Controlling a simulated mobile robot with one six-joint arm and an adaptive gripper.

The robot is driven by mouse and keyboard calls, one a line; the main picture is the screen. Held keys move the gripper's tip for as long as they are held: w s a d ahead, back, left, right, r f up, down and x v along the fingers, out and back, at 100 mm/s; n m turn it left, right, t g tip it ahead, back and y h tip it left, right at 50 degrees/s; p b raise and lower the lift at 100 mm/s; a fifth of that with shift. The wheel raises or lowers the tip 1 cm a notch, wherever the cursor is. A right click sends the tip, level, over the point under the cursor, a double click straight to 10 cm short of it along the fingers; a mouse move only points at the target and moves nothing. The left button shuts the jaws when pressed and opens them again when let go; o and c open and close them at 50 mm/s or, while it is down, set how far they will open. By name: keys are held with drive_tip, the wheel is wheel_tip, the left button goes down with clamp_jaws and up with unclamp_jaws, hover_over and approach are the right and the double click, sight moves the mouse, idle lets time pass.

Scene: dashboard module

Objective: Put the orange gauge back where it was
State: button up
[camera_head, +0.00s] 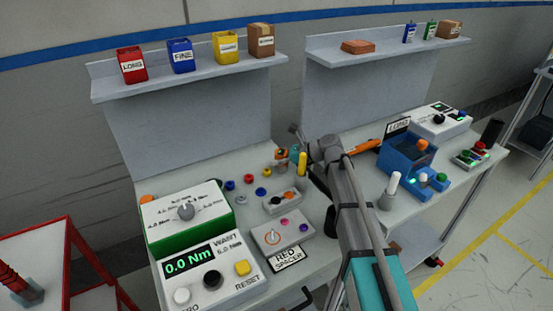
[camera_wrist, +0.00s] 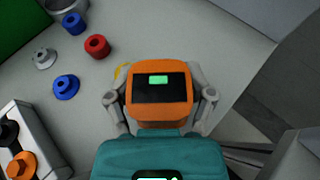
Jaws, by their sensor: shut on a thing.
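The orange gauge (camera_wrist: 160,115) has a dark face and a small lit green display. In the wrist view my gripper (camera_wrist: 160,97) has a grey finger on each side of it and is shut on it. In the head view the gauge (camera_head: 281,154) is small and partly hidden at my gripper (camera_head: 291,152), over the back part of the left bench (camera_head: 215,172). I cannot tell whether it touches the bench top. Its former place cannot be told from these frames.
Red, blue and grey spacers (camera_wrist: 97,46) lie left of the gauge. A yellow post (camera_head: 302,163) stands close to my gripper. The green-sided torque tester (camera_head: 186,211), its 0.0 Nm display unit (camera_head: 208,278) and a RED SPACER panel (camera_head: 281,236) occupy the front left. A blue fixture (camera_head: 408,155) stands right.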

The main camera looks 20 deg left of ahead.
drive_tip(key=shift+f, duration=0.1)
drive_tip(key=o, duration=1.3)
drive_tip(key=shift+c, duration=0.2)
drive_tip(key=shift+d+r, duration=0.25)
drive_tip(key=s+p+v, duration=0.1)
drive_tip(key=p+v, duration=0.3)
drive_tip(key=v, duration=0.7)
drive_tip(key=shift+w+d+p, duration=0.25)
drive_tip(key=shift+w+p, duration=0.05)
drive_tip(key=shift+w, duration=0.2)
